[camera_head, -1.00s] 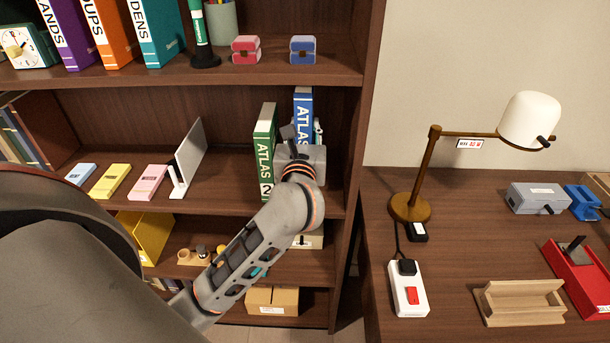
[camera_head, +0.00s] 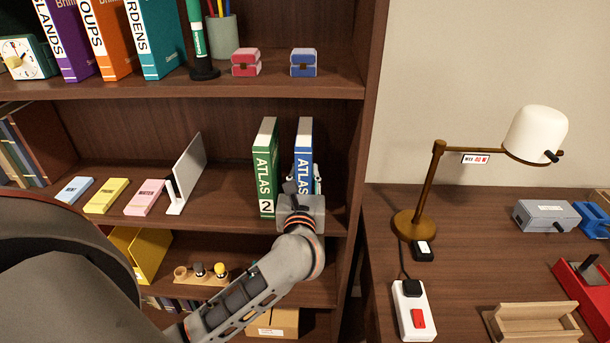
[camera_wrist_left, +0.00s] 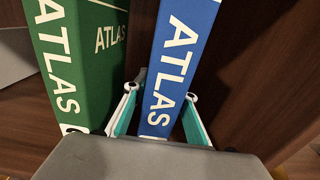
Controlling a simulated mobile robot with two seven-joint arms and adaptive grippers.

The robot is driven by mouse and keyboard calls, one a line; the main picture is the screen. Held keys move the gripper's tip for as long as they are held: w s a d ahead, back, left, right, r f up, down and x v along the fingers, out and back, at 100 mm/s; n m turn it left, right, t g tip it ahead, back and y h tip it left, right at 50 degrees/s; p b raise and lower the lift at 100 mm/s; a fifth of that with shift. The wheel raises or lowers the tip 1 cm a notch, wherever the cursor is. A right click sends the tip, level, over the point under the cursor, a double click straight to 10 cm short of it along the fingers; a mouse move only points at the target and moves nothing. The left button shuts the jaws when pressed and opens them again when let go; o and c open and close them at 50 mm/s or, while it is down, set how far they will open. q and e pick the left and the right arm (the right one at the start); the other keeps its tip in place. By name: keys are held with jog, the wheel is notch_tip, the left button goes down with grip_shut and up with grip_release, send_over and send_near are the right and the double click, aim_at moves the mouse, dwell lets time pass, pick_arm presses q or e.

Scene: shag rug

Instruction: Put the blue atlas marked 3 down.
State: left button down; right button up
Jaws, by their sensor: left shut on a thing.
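The blue atlas (camera_head: 304,148) stands upright on the middle level of the bookcase, a little right of the green atlas marked 2 (camera_head: 265,165), with a narrow gap between them. Their tops are about level. My left gripper (camera_head: 304,184) is shut on the lower part of the blue atlas's spine. In the left wrist view, the two fingers flank the blue atlas (camera_wrist_left: 180,55), and the green atlas (camera_wrist_left: 75,55) stands just left of them. The blue atlas's bottom and its number are hidden by my gripper, so contact with the shelf cannot be told.
The bookcase's right side wall (camera_head: 355,150) is close to the right of the blue atlas. A white upright panel (camera_head: 187,172) stands left of the green atlas, with bare shelf between. The shelf above (camera_head: 200,90) holds binders and small boxes. A desk with a lamp (camera_head: 430,190) is right.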

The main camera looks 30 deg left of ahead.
pick_arm(q)
jog(key=shift+r, duration=0.2)
jog(key=shift+f, duration=0.1)
jog(key=c, duration=2)
grip_release()
jog(key=shift+f, duration=0.2)
jog(key=o, duration=0.4)
jog(key=shift+c, duration=0.2)
jog(key=shift+r, duration=0.15)
